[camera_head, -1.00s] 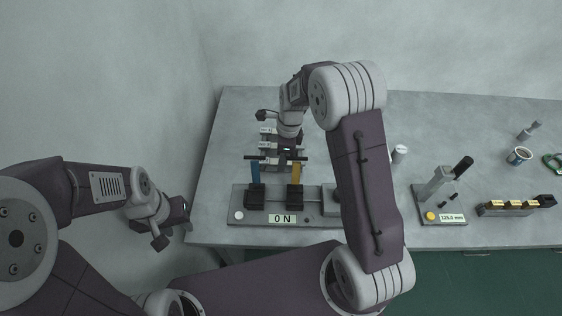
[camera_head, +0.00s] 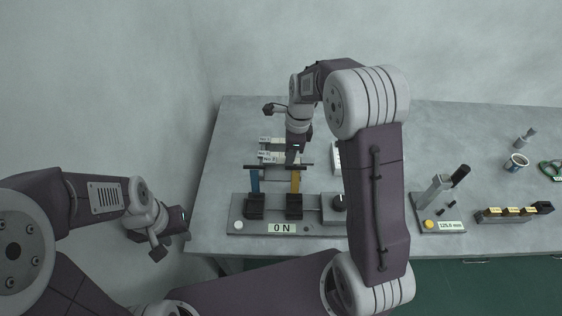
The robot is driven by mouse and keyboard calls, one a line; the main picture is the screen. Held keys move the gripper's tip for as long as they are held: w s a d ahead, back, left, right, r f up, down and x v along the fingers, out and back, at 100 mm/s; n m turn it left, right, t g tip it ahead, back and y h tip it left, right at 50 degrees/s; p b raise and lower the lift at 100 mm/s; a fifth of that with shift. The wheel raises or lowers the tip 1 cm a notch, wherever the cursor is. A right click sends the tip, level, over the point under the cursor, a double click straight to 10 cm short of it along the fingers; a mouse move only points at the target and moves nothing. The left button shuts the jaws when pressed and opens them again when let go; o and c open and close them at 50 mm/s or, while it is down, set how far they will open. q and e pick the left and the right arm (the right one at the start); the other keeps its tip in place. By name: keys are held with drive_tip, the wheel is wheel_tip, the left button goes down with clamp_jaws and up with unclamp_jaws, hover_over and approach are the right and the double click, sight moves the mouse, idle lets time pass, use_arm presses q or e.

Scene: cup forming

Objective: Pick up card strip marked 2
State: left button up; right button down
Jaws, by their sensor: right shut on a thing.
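Pale card strips (camera_head: 265,140) with small labels lie in a rack at the back left of the table in the head view. The label numbers are too small to read, so I cannot tell which one is marked 2. My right gripper (camera_head: 293,157) points down at the right end of the strips. It is shut on a strip, but its fingers and the held part are mostly hidden. My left gripper (camera_head: 184,222) hangs beside the table's left edge, away from the strips, and its jaws are not clear.
A fixture with a blue post (camera_head: 255,181), a yellow post (camera_head: 295,182) and a display reading 0 N (camera_head: 282,228) stands in front of the rack. A lever device (camera_head: 440,190), a block holder (camera_head: 510,214) and a cup (camera_head: 516,162) are at the right.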

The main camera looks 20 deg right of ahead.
drive_tip(key=s+d+r, duration=0.2)
drive_tip(key=d+r, duration=0.3)
drive_tip(key=d, duration=0.3)
drive_tip(key=shift+s+d+r, duration=0.2)
drive_tip(key=shift+s+d, duration=0.15)
drive_tip(key=shift+s, duration=0.05)
